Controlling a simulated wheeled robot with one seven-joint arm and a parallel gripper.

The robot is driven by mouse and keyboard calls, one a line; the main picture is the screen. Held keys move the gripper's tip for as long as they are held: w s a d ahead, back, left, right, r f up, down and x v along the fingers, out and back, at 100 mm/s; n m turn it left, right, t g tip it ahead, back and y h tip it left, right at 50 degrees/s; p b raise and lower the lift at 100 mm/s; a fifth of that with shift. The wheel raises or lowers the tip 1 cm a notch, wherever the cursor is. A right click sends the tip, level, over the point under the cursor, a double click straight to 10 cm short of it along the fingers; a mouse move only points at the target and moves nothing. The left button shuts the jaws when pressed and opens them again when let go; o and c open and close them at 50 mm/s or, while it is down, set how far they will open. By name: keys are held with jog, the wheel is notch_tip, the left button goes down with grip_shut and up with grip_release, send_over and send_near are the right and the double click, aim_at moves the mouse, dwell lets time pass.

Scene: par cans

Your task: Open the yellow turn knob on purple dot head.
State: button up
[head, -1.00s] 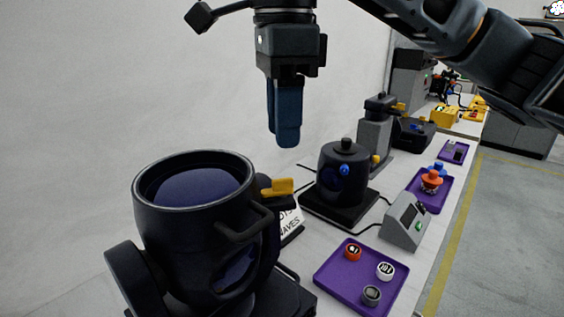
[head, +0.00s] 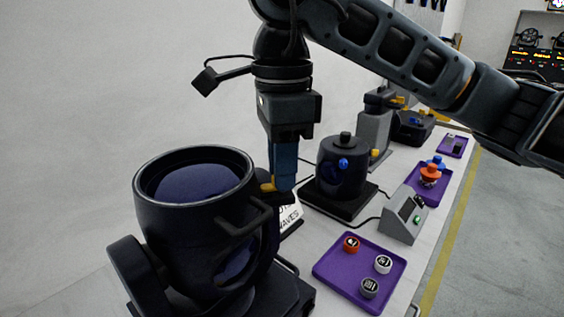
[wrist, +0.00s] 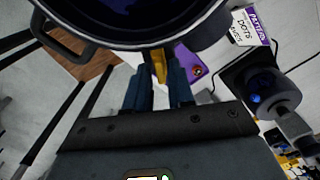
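The yellow turn knob (head: 267,187) sits on the right side of the large dark lamp head (head: 190,240), near its black handle. My gripper (head: 284,188) points down at the knob, and its blue fingers cover the knob's right part in the head view. In the wrist view, the knob (wrist: 159,66) lies at the gap between my two blue fingers (wrist: 160,85), which stand apart. I cannot tell if either finger touches it. The lamp's rim (wrist: 140,42) fills the top of that view. A purple piece (wrist: 191,64) shows just right of the knob.
A smaller dark can (head: 342,170) with a blue knob stands behind on a black base. A purple tray (head: 340,262) holds three round knobs, with a grey control box (head: 404,220) behind it. A white label card (head: 289,217) stands close below my gripper. A wall is at left.

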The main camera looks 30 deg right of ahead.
grip_shut()
jog(key=shift+f+b, duration=0.1)
jog(key=shift+b, duration=0.25)
jog(key=m+b, duration=0.3)
jog(key=shift+f, duration=0.1)
jog(key=m+b, duration=0.4)
jog(key=shift+m, duration=0.3)
jog(key=m+b, duration=0.4)
jog(key=m, duration=0.1)
jog(key=m+b, duration=0.3)
jog(key=m, duration=0.2)
jog(key=shift+r, duration=0.2)
jog(key=shift+m, duration=0.3)
jog(key=shift+o, duration=1.3)
grip_release()
